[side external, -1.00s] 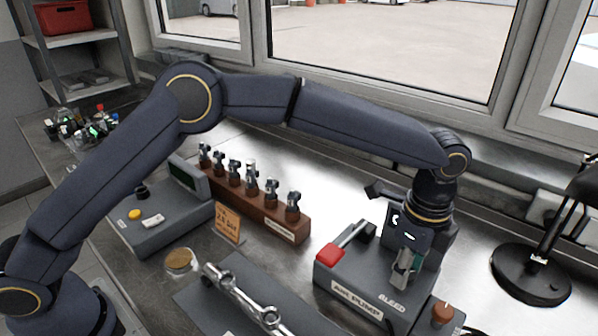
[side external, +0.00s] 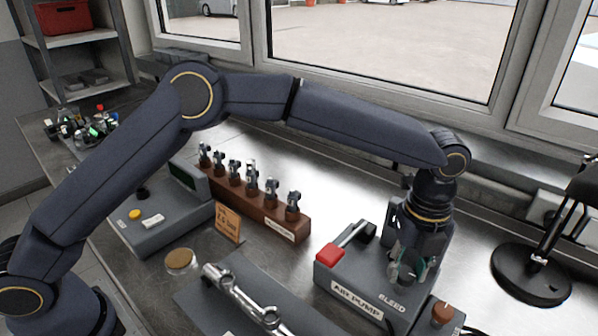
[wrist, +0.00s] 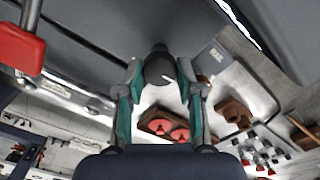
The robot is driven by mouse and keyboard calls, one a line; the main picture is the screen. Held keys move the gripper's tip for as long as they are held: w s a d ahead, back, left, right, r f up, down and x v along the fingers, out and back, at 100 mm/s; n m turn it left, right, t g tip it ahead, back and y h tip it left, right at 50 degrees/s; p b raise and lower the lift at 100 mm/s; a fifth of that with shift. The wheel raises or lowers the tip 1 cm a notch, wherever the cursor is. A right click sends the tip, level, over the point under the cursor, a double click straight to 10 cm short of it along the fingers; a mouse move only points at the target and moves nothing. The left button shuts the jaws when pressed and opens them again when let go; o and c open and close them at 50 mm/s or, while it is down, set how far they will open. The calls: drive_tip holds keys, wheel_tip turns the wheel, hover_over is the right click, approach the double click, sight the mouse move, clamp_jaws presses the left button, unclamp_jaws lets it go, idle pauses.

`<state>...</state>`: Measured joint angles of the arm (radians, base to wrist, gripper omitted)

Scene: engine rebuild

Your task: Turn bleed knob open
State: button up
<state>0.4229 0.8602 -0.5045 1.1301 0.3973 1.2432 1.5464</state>
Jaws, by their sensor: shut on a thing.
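The grey air pump box (side external: 328,277) stands at the right of the bench in the side view, with "AIR PUMP" and "BLEED" lettering and a red-handled lever (side external: 330,253). My gripper (side external: 407,272) points down over the box, right behind the BLEED lettering. In the wrist view a dark round bleed knob (wrist: 159,66) with a small light mark sits between the fingertips of my gripper (wrist: 158,76), which is shut on it. The fingers mostly hide the knob in the side view. The red lever end also shows in the wrist view (wrist: 20,48).
A small box with an orange-brown knob (side external: 442,312) stands close right of the pump. A black lamp (side external: 530,272) is farther right. A wooden rack with several metal parts (side external: 262,205), a grey instrument (side external: 150,220) and a tray with a metal rod (side external: 215,300) lie left.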

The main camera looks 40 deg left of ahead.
sight(406, 272)
idle(0.3)
drive_tip(key=o, duration=1.2)
drive_tip(key=shift+c, duration=0.2)
drive_tip(key=shift+r, duration=0.1)
wheel_tip(406, 272, up, 12)
